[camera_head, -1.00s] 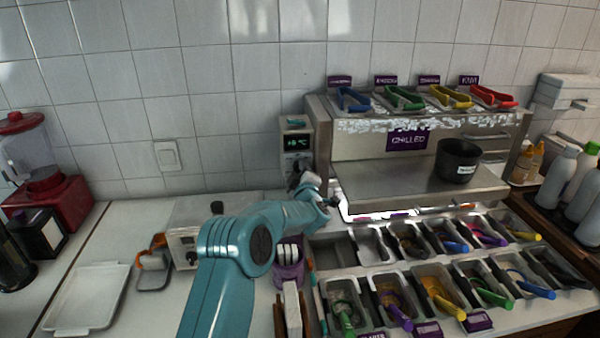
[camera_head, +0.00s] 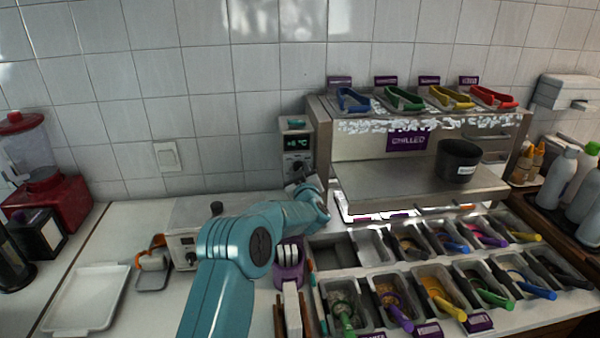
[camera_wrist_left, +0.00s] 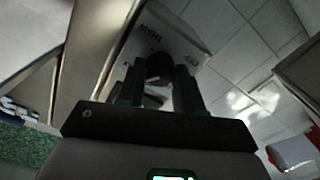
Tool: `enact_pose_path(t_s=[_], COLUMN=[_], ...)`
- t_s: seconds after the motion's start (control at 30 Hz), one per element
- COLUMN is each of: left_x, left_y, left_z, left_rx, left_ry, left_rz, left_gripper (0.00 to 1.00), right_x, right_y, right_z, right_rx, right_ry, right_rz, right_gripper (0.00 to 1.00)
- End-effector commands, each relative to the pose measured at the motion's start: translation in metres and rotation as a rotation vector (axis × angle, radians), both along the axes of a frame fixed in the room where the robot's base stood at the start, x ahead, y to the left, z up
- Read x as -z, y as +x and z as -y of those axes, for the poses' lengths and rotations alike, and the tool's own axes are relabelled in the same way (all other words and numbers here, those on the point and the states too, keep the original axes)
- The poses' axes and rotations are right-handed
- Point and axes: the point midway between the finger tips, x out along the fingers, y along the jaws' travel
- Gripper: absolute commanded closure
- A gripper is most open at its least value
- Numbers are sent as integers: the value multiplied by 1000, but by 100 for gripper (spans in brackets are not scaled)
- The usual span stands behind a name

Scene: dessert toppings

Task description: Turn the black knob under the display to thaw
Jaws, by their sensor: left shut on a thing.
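The control unit (camera_head: 296,125) stands against the wall at the left end of the chilled station. Its green display (camera_head: 297,142) seems to read +6 °C. My left gripper (camera_head: 299,172) is at the unit's front below the display. In the left wrist view, its two dark fingers are shut on the black knob (camera_wrist_left: 160,68), one on each side. Lettering on the panel (camera_wrist_left: 178,40) around the knob appears to include THAW and OFF. The fingers partly hide the knob, and I cannot tell exactly where its pointer stands. My right gripper is out of view.
The chilled station's steel shelf (camera_head: 405,188) with a black pot (camera_head: 459,161) is right of the gripper. Several topping pans fill the counter in front. A purple holder (camera_head: 289,268) stands close below my forearm. A white tray (camera_head: 85,298) lies at left.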

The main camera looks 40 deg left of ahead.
Motion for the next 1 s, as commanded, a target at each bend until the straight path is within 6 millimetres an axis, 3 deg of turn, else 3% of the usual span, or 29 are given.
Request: enact_pose_path(t_s=[0.57, 0.6, 0.67, 1.0], left_x=[1, 1, 1, 1], left_y=[0, 0, 0, -1], left_z=[0, 0, 0, 1], left_rx=[0, 0, 0, 0], left_ry=[27, 26, 26, 26], left_rz=[-35, -34, -34, -33], left_gripper=[95, 61, 42, 39], right_x=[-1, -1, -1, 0], right_y=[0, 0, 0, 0], right_z=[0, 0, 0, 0], right_rx=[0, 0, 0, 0], right_ry=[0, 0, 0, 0], right_rz=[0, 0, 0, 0], right_gripper=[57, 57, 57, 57])
